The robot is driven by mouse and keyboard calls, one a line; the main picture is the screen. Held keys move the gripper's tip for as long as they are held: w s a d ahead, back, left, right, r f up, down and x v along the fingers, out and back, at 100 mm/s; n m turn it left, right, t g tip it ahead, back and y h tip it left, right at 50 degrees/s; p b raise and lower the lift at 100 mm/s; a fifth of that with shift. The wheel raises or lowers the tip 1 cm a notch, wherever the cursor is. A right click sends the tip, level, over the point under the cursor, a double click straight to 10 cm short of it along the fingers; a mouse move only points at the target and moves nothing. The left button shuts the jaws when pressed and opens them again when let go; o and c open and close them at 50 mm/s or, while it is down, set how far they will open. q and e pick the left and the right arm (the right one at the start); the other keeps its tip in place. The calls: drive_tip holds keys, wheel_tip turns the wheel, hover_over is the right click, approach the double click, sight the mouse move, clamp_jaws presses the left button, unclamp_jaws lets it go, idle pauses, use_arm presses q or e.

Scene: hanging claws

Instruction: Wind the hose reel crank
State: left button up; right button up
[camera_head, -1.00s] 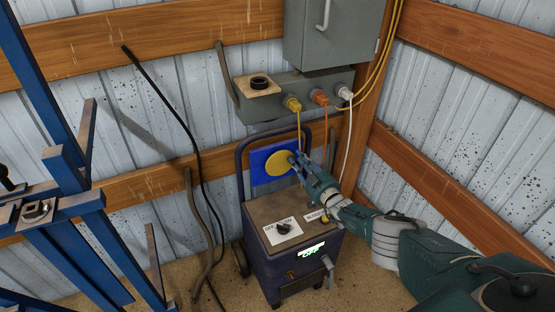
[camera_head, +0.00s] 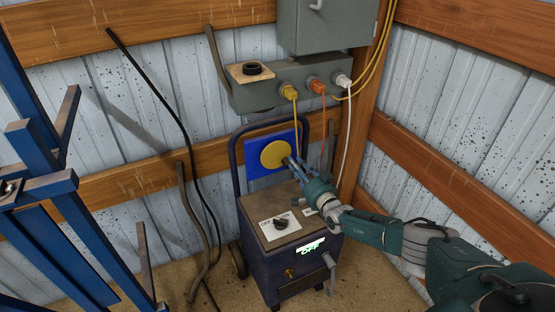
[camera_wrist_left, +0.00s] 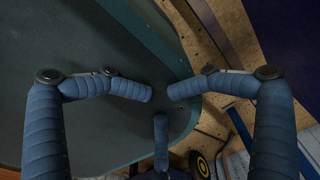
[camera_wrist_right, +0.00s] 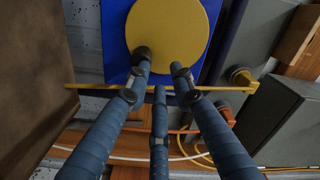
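The crank is a round yellow disc (camera_head: 275,154) on a blue square plate (camera_head: 254,165), with a small dark knob at its right edge in the head view. In the right wrist view the yellow disc (camera_wrist_right: 168,30) fills the top centre, and the dark knob (camera_wrist_right: 141,53) shows at its lower left. My right gripper (camera_head: 293,166) is at the disc's lower right. Its fingers are apart, with the left fingertip overlapping the knob; I cannot tell whether they touch. My left gripper (camera_wrist_left: 160,96) shows only in its wrist view, fingertips apart and nothing between them.
A dark cart (camera_head: 292,245) with a switch and lit display stands below the plate. Yellow, orange and white cables hang from a grey socket box (camera_head: 300,84) close to the right gripper. A blue metal frame (camera_head: 60,210) stands at left. Wooden rails line the walls.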

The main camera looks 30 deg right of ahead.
use_arm(q)
drive_tip(key=f+b, duration=0.1)
drive_tip(key=w+f+b, duration=0.1)
drive_tip(key=f+b, duration=0.1)
drive_tip(key=shift+f, duration=0.25)
drive_tip(key=shift+c, duration=0.8)
drive_tip(key=shift+a+f, duration=0.1)
drive_tip(key=shift+a, duration=0.15)
drive_tip(key=shift+c, duration=0.9)
drive_tip(key=shift+f+b, duration=0.3)
drive_tip(key=shift+b, duration=0.15)
drive_tip(key=s+a+y, duration=0.1)
drive_tip(key=s+a, duration=0.2)
drive_tip(key=a, duration=0.2)
drive_tip(key=w, duration=0.2)
drive_tip(key=w+b, duration=0.1)
drive_tip(key=w, duration=0.1)
drive_tip(key=w+d+r+b, duration=0.1)
drive_tip(key=w, duration=0.2)
use_arm(e)
drive_tip(key=a+r+m, duration=0.1)
drive_tip(key=a+m, duration=0.1)
drive_tip(key=m, duration=0.9)
drive_tip(key=a+r+m, duration=0.2)
drive_tip(key=a+m, duration=0.1)
drive_tip(key=m, duration=0.8)
drive_tip(key=shift+w+r, duration=0.2)
drive_tip(key=shift+r, duration=0.05)
use_arm(q)
drive_tip(key=shift+s+r, duration=0.1)
